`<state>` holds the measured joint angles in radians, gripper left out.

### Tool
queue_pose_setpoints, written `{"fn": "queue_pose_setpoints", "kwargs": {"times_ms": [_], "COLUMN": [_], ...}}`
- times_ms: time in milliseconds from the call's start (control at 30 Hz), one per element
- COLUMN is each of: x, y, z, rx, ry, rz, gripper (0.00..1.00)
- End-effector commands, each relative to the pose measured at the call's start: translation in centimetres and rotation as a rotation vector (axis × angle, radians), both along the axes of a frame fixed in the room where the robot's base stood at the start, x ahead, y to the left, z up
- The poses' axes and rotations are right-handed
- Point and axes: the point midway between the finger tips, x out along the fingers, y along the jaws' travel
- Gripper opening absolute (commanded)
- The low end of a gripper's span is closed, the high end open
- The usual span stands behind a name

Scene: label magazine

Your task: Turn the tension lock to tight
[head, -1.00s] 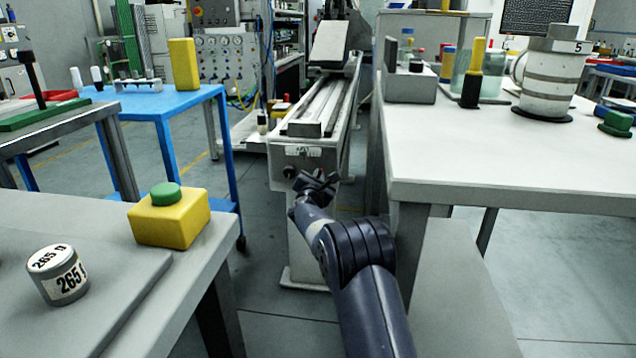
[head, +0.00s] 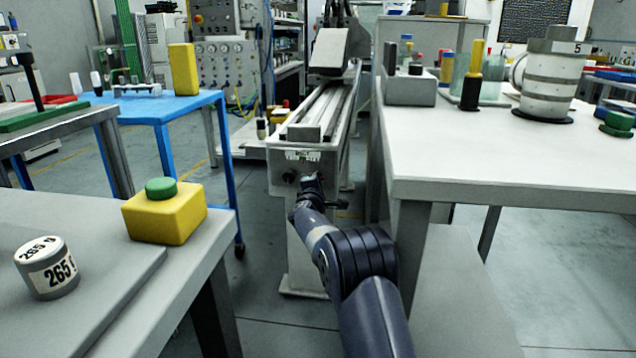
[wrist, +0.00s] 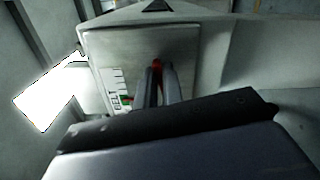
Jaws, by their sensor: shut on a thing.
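The magazine (head: 275,166) is a long pale grey machine with a rail on top. My gripper (head: 314,182) is at its front end face. In the wrist view my gripper (wrist: 157,80) has its two fingers close together on a small red part, taken to be the tension lock (wrist: 157,63). Only a sliver of it shows between the fingertips; the rest is hidden, so its angle cannot be read. A marked scale strip (wrist: 118,92) with green and red patches is beside the fingers on the same face.
A dark round knob (head: 289,177) is on the front face, left of my gripper. A white-topped table (head: 500,165) is close on the right. A grey bench with a yellow block (head: 165,217) and a labelled weight (head: 47,268) is at left.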

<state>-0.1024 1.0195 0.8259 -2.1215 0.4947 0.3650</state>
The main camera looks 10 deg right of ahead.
Motion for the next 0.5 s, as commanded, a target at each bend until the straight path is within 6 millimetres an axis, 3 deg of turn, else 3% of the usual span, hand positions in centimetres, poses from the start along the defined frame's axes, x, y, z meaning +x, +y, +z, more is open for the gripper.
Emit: {"fn": "queue_pose_setpoints", "kwargs": {"times_ms": [500], "x": [-0.02], "y": [-0.04], "z": [-0.24], "rx": [0.102], "ry": [-0.03], "rz": [-0.001], "gripper": [0.0]}}
